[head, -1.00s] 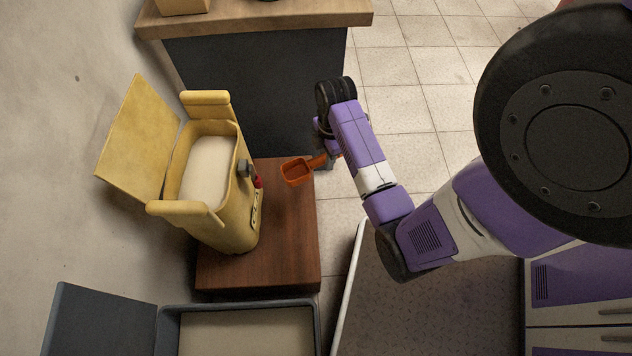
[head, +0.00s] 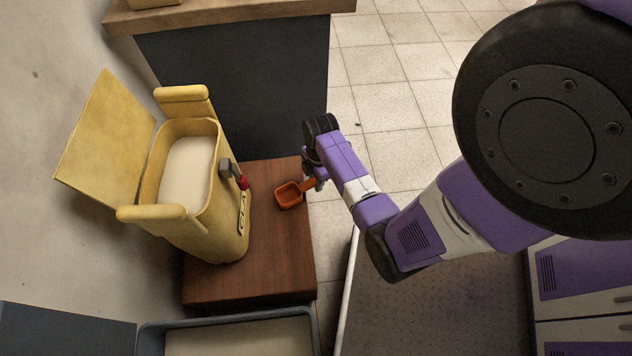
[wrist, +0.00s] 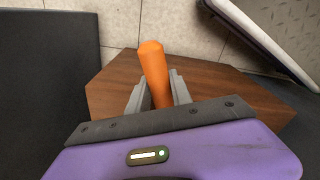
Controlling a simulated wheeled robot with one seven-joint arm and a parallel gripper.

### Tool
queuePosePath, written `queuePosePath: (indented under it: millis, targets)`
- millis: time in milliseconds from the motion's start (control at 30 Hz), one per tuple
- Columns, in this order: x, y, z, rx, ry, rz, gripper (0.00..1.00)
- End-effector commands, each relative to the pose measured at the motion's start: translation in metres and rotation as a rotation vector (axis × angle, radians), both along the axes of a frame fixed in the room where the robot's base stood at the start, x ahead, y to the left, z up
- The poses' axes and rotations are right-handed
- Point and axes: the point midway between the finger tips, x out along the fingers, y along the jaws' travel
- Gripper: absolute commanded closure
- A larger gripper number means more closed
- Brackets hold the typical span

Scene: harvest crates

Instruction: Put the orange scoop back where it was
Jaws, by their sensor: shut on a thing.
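The orange scoop (head: 289,195) is in my gripper (head: 312,178), held by its handle. Its bowl shows over the right part of the brown wooden stand in the head view, apart from the yellow bin. In the wrist view the orange handle (wrist: 154,72) stands between the two grey fingers of my gripper (wrist: 158,88), and the bowl is hidden. The yellow bin (head: 222,232) stands on the wooden stand (head: 270,262) with its lid open and pale contents inside. A grey bracket (head: 227,167) with a red part (head: 243,183) is on the bin's right side.
A dark counter with a wooden top (head: 235,22) stands behind the stand. A grey open container (head: 150,338) with pale contents is at the front left. The tiled floor (head: 395,110) is clear right of the counter.

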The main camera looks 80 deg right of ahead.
Motion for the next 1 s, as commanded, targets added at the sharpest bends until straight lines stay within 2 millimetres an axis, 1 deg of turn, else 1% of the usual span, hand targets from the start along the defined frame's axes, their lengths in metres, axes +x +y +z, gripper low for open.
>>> queuePosePath:
  millis: [167, 200, 267, 300, 567, 667, 767, 867, 1000]
  targets:
    - [0.000, 0.000, 0.000, -0.001, 0.001, 0.000, 1.00]
    - [0.000, 0.000, 0.000, -0.001, 0.001, 0.000, 0.67]
    - [0.000, 0.000, 0.000, 0.000, 0.001, 0.000, 0.55]
    - [0.000, 0.000, 0.000, -0.001, 0.001, 0.000, 0.53]
    - [0.000, 0.000, 0.000, -0.001, 0.001, 0.000, 0.53]
    - [0.000, 0.000, 0.005, -0.001, 0.000, 0.000, 0.53]
    - [0.000, -0.001, 0.017, -0.002, -0.001, 0.000, 0.53]
    - [-0.001, -0.001, 0.036, -0.002, -0.001, 0.001, 0.53]
    - [-0.002, -0.003, 0.065, -0.002, -0.001, 0.001, 0.53]
